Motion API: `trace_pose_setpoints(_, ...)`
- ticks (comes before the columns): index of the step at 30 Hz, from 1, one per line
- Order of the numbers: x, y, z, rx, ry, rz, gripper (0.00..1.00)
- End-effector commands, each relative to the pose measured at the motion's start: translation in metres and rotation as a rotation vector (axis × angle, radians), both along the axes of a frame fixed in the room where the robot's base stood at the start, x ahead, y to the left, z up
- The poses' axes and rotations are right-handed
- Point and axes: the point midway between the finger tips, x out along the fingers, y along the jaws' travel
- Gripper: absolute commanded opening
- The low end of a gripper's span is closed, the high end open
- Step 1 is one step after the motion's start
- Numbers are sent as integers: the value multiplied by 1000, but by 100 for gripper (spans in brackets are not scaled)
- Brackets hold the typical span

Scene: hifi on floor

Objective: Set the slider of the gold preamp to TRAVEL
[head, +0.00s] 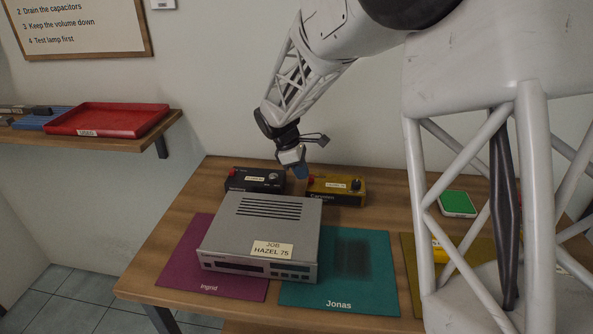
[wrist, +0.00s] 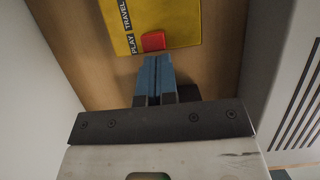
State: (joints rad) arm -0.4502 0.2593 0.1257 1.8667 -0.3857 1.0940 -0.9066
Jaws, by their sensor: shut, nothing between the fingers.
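The gold preamp (head: 337,191) stands at the back of the table, to the right of a black unit. In the wrist view its yellow top (wrist: 185,20) shows the labels PLAY and TRAVEL along one edge. Its red slider knob (wrist: 153,41) sits beside the PLAY label, away from TRAVEL. My gripper (wrist: 156,60) is shut and empty. Its blue fingertips are right by the knob, on the side away from TRAVEL; I cannot tell whether they touch it. In the head view my gripper (head: 301,175) hangs at the gold preamp's left end.
The black unit (head: 257,180) stands just left of my gripper. A large grey hifi unit (head: 262,235) labelled HAZEL 75 lies in front, across the purple mat (head: 190,262) and the teal mat (head: 372,270). A green-topped box (head: 457,203) is at right. A red tray (head: 110,119) sits on the shelf.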

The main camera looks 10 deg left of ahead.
Motion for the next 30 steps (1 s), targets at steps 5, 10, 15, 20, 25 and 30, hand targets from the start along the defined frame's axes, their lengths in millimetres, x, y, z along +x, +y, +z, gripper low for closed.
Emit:
trace_pose_setpoints(5, 0, 0, 0, 0, 0, 0, 0)
trace_pose_setpoints(10, 0, -3, 0, 0, 0, 0, 0)
trace_pose_setpoints(15, 0, -18, 1, 0, 1, -1, 0)
trace_pose_setpoints(20, 0, -30, 0, 0, 1, -1, 0)
trace_pose_setpoints(25, 0, -30, 0, -1, 1, 0, 0)
trace_pose_setpoints(30, 0, -30, 0, -1, 1, 0, 0)
